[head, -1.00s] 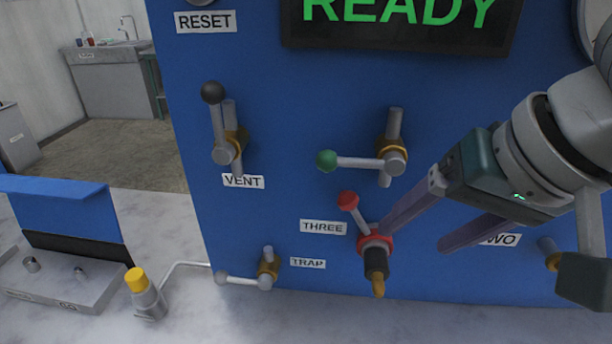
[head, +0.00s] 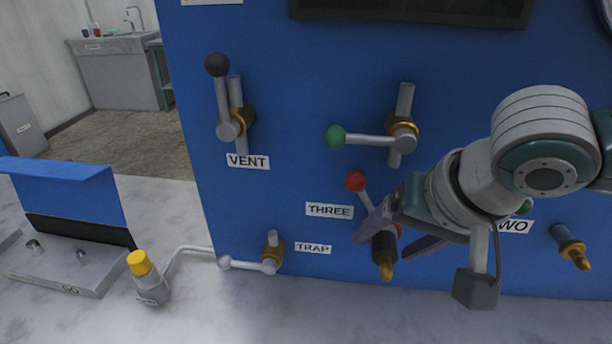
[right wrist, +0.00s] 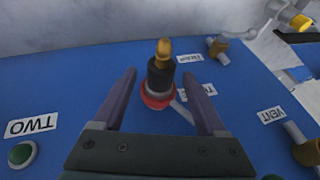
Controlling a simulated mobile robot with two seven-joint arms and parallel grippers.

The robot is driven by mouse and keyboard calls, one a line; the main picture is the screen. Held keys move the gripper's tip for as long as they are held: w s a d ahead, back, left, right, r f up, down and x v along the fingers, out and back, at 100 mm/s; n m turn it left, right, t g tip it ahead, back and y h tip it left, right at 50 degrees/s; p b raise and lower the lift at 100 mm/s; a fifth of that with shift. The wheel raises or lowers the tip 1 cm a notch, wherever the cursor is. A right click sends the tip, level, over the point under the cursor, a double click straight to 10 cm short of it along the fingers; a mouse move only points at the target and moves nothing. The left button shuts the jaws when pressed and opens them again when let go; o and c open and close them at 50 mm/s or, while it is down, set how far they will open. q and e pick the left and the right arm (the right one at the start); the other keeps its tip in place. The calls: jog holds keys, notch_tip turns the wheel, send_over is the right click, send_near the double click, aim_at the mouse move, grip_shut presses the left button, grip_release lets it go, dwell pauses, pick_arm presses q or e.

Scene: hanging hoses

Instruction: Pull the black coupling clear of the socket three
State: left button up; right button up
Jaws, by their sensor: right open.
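The black coupling (head: 384,248) sits in socket three on the blue panel, with a brass tip pointing out and down. The red collar and red-knobbed lever (head: 356,181) are at the socket, by the THREE label (head: 329,211). In the right wrist view the black coupling (right wrist: 160,78) stands between the fingers' lines, with the red ring (right wrist: 156,97) behind it. My right gripper (head: 402,236) is open; its purple fingers lie on either side of the coupling, and I see no contact. It also shows in the right wrist view (right wrist: 165,100). My left gripper is not in view.
The VENT valve (head: 229,128), a green-knobbed valve (head: 400,137) and the TRAP valve (head: 270,257) are on the panel nearby. Another brass-tipped fitting (head: 571,246) is to the right. A yellow-capped bottle (head: 146,279) stands on the bench at left.

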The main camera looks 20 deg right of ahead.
grip_shut()
dwell(0.5)
